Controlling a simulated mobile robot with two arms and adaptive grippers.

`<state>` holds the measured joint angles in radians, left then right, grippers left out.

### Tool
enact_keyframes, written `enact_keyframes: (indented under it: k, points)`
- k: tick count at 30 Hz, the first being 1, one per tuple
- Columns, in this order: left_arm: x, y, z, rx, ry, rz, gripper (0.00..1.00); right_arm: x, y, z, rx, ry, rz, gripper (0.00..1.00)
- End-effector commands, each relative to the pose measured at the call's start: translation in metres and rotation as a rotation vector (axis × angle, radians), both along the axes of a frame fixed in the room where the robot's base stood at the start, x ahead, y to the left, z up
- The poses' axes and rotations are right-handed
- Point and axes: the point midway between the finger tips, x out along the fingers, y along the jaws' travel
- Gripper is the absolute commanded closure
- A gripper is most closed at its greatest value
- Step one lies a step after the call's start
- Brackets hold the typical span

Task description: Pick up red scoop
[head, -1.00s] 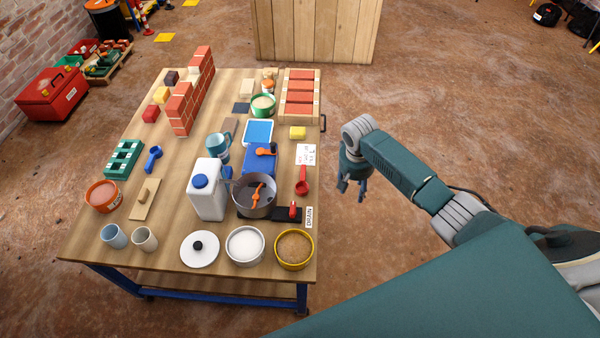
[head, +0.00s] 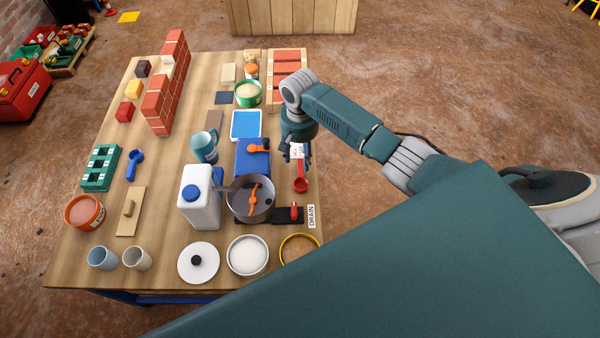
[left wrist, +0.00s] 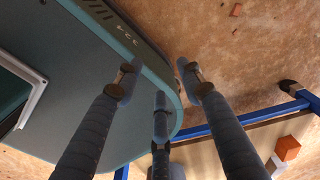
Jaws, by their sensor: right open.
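The red scoop (head: 301,184) lies near the right edge of the wooden table, just right of the grey pot. Its bowl is toward the front, and its handle points to the back, partly hidden by my right gripper. My right gripper (head: 297,157) is open, points down and is over or close to the handle end; I cannot tell its exact height. Nothing shows between its fingers. My left gripper (left wrist: 158,82) shows in the left wrist view with its fingers spread and empty, away from the scoop.
The grey pot (head: 241,205) and a red-handled part by the DRAIN label (head: 311,216) are close to the scoop. A blue box (head: 250,164) stands to its left.

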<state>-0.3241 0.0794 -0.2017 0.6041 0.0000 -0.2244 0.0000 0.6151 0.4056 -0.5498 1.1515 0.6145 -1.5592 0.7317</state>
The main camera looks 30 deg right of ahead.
Motion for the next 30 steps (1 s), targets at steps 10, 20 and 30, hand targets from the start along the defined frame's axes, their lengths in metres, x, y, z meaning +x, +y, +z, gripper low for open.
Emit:
enact_keyframes:
  k: [10,20,30]
  points:
    - [0.050,-0.004,0.003,-0.007,-0.071,0.000,0.61,-0.008,-0.004,-0.045,0.000,0.001,0.001,0.55]
    - [0.027,-0.002,0.001,-0.003,-0.037,0.001,0.61,-0.008,-0.004,-0.046,-0.001,0.000,0.000,0.71]
    - [0.026,-0.001,0.001,-0.003,-0.035,0.002,0.61,-0.008,-0.004,-0.046,-0.001,0.000,0.000,1.00]
